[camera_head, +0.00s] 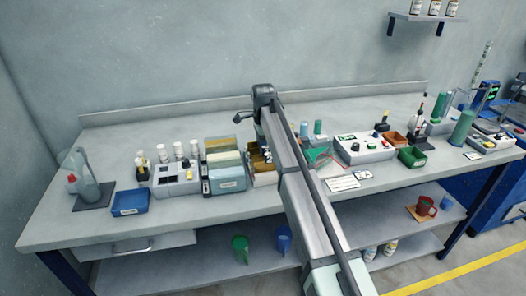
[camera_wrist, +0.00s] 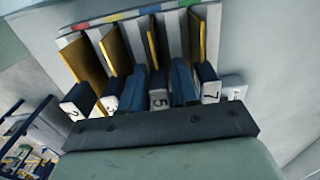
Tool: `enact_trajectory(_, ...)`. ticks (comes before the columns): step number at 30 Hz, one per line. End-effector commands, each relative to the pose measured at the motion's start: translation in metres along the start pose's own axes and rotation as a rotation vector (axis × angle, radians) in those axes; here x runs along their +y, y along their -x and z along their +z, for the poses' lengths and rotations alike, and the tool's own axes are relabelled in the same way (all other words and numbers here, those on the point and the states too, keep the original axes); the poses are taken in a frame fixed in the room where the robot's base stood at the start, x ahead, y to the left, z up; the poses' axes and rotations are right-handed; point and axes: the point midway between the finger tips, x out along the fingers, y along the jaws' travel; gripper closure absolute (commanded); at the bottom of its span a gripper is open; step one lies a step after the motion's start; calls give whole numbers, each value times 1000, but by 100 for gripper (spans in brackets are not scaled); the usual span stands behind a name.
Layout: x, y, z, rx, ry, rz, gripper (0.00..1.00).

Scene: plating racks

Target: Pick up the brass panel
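Several thin brass panels stand upright in a light rack (camera_head: 264,179) near the middle of the bench. In the wrist view, one brass panel (camera_wrist: 152,43) stands behind the tab marked 5, with others to its left and right. The tabs read 2, 3, 5 and 7. My gripper (camera_wrist: 159,69) points into the rack, with its two dark blue fingers apart on either side of the tab marked 5. No panel is visibly clamped between them. In the head view, my arm hides the fingertips and part of the rack.
A pale blue box (camera_head: 228,180) stands just left of the rack. A grey control box (camera_head: 364,150) and a green bin (camera_head: 412,157) stand to the right. The bench front (camera_head: 110,229) is mostly clear.

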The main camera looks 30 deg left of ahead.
Motion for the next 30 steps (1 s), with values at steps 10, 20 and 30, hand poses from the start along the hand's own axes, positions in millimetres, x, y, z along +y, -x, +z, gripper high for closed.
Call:
enact_trajectory(10, 0, -4, 0, 0, 0, 0, 79)
enact_trajectory(20, 0, -4, 0, 0, 0, 0, 100)
enact_trajectory(30, 0, 4, 0, 0, 0, -1, 100)
